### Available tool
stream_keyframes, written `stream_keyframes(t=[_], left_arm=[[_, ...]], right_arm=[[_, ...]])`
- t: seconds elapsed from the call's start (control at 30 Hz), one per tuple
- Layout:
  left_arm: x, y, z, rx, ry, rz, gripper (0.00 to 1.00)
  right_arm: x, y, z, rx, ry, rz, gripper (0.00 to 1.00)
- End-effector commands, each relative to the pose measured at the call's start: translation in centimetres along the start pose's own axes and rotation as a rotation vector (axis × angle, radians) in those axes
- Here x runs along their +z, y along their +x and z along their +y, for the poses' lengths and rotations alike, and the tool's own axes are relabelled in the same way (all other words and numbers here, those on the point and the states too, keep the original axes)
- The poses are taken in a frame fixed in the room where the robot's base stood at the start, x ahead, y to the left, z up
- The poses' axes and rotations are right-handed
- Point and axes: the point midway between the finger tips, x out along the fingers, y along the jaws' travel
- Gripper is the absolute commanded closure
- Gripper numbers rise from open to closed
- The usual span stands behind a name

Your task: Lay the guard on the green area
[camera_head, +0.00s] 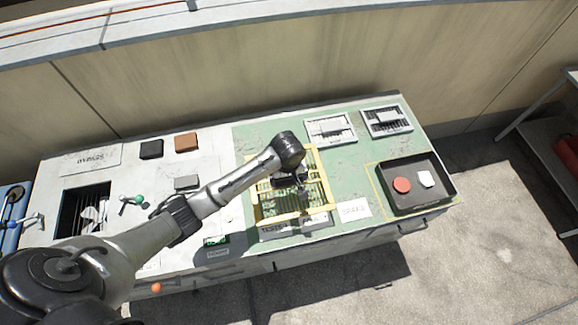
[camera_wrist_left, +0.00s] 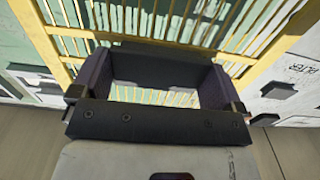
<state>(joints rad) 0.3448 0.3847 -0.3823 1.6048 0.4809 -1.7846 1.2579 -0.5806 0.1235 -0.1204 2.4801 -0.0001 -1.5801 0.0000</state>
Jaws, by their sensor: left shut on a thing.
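The guard (camera_head: 267,204) is a yellow frame with thin yellow bars, seen over the green area (camera_head: 352,176) of the bench top. My left gripper (camera_head: 299,180) is over the guard's middle, shut on it. In the left wrist view, the gripper (camera_wrist_left: 158,92) covers the held part, and the guard's yellow bars (camera_wrist_left: 175,22) run beyond and below it. I cannot tell whether the guard touches the bench or is held just above it. My right gripper is not in view.
A black tray (camera_head: 440,195) with a red disc (camera_head: 402,185) and a white piece stands at the right. Two grey grilled units (camera_head: 330,129) (camera_head: 386,120) lie at the back. Brown and black blocks (camera_head: 186,142) (camera_head: 151,149) and a green-headed tool (camera_head: 137,200) are on the left.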

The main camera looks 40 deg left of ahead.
Motion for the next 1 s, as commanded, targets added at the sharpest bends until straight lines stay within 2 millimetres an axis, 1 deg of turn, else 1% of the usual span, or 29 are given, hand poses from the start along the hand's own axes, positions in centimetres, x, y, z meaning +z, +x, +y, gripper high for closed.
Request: stream_keyframes(t=[0.03,0.2,0.4,0.6,0.77,1.0], left_arm=[[-1.2,0.9,0.0,0.000,-0.003,0.002,0.43],[-4.7,2.9,-0.1,0.000,-0.002,0.001,0.43],[-7.5,4.6,-0.1,0.002,0.000,0.001,0.43],[-8.7,5.1,-0.1,0.003,0.001,0.001,0.43],[-8.7,5.7,-0.2,0.002,0.002,0.000,0.43],[-8.7,8.7,-0.2,0.001,0.002,0.000,0.43]], right_arm=[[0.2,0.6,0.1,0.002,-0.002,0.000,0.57],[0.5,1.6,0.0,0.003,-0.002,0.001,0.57],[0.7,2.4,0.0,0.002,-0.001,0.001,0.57],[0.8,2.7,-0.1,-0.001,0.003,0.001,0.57],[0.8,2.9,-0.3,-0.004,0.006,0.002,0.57],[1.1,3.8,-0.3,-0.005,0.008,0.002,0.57]])
